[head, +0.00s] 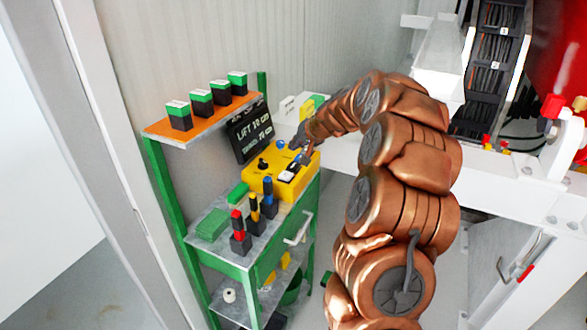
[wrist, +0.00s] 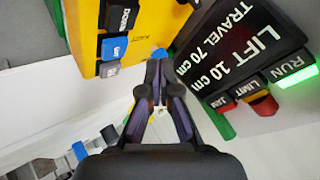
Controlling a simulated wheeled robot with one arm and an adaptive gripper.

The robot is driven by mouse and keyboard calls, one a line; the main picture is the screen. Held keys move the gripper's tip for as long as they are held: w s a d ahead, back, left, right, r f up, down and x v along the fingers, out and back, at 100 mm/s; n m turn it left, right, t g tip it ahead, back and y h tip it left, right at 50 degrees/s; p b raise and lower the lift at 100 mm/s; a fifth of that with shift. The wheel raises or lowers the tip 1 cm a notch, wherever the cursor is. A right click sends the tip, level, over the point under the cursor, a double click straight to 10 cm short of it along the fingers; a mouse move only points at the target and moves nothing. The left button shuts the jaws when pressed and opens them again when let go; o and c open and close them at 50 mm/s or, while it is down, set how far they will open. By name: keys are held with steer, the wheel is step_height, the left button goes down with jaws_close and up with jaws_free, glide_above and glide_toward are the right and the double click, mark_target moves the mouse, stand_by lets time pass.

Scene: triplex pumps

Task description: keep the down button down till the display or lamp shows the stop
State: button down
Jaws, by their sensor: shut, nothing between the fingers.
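The yellow control box (head: 262,184) stands on the green cart. In the wrist view the box (wrist: 85,35) carries a black DOWN button (wrist: 120,18) and a blue UP button (wrist: 114,47). The dark display (wrist: 238,48) reads "LIFT 10 cm, TRAVEL 70 cm"; it also shows in the head view (head: 248,132). Beside it the RUN lamp (wrist: 298,76) glows green; the LIMIT and JAM lamps look unlit. My gripper (wrist: 156,66) is shut and empty, its tips beside the box, apart from DOWN in the picture. Its tips by a blue knob (wrist: 160,53) may or may not touch it.
An orange shelf (head: 205,118) with several green-and-black blocks stands above the cart (head: 240,262). Red, yellow and blue stacked pieces (head: 240,232) stand in front of the box. A white beam (head: 500,170) runs behind my arm. Open floor lies at lower left.

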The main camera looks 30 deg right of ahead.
mark_target(295, 166)
steer(key=shift+f+b, duration=1.25)
steer(key=shift+f, duration=0.95)
steer(key=shift+f, duration=0.2)
steer(key=shift+f+b, duration=0.25)
steer(key=shift+b, duration=0.3)
steer(key=shift+f+b, duration=0.45)
steer(key=shift+f, duration=0.05)
stand_by(0.4)
steer(key=shift+r, duration=0.15)
stand_by(3.4)
steer(key=shift+r+p, duration=0.35)
steer(key=shift+r, duration=0.45)
